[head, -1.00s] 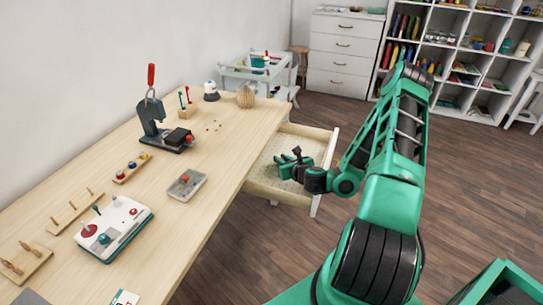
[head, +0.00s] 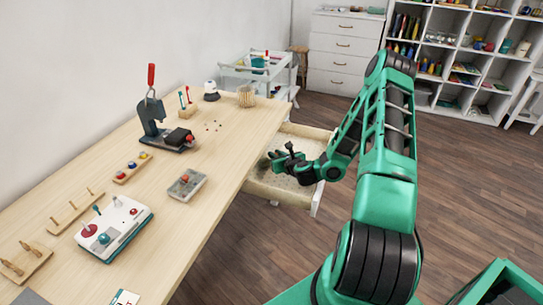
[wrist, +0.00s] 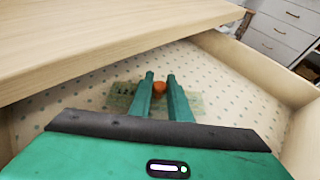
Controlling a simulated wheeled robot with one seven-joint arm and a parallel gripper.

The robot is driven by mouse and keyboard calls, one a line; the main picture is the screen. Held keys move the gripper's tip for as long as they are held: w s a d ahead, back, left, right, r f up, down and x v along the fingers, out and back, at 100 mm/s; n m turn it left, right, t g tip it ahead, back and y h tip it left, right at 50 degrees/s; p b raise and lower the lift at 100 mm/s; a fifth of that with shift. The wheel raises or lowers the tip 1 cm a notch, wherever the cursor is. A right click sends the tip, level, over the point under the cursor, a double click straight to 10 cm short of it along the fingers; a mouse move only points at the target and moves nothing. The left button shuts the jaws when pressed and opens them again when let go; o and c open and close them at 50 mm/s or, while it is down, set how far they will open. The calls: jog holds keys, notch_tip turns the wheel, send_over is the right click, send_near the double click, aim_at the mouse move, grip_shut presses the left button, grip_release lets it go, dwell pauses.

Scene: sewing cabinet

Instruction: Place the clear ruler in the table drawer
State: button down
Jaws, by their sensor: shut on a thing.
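The table drawer (head: 283,190) is pulled out from the right side of the table, with a dotted lining inside. My gripper (head: 280,158) is inside or just over the drawer. In the wrist view my gripper (wrist: 160,82) has its fingers closed around an orange knob. The knob appears to be part of the clear ruler (wrist: 120,97), a greenish see-through strip that shows on both sides of the fingers over the lining. Whether the ruler touches the drawer floor, I cannot tell. The ruler is too small to make out in the head view.
The wooden tabletop (wrist: 80,45) overhangs the drawer's back close to my gripper. A press (head: 160,130), a grey box with a red knob (head: 187,184) and a white control box (head: 113,228) stand on the table.

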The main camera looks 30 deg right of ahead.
jog(key=shift+w+d, duration=0.1)
jog(key=shift+w, duration=1)
jog(key=shift+w+f, duration=0.15)
jog(key=shift+w, duration=0.05)
jog(key=shift+f, duration=0.45)
jog(key=shift+f, duration=0.1)
jog(key=c, duration=1.7)
grip_release()
jog(key=shift+o, duration=0.2)
jog(key=v, duration=1.2)
jog(key=shift+d, duration=0.1)
jog(key=shift+r, duration=0.2)
